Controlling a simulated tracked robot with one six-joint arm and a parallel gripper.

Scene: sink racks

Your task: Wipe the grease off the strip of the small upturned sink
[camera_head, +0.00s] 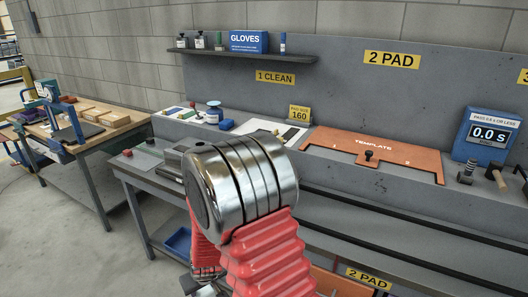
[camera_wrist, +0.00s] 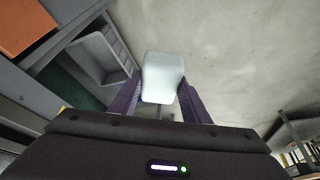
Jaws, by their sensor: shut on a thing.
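In the wrist view my gripper (camera_wrist: 160,95) is shut on a pale, block-shaped piece (camera_wrist: 163,77), held between its two dark purple fingers. The piece looks whitish and smooth, and it hangs clear of any surface that I can see. A grey, shallow, rimmed shape (camera_wrist: 97,52) lies to the upper left of the fingers, apart from them; I cannot tell whether it is the small sink. In the head view my gripper is not seen, and my metal and red arm covers the middle. No strip or grease can be made out.
A shelf (camera_head: 250,57) carries a blue gloves box (camera_head: 249,41) and bottles. A wooden workbench (camera_head: 95,127) stands at left. The floor (camera_head: 75,235) at lower left is open.

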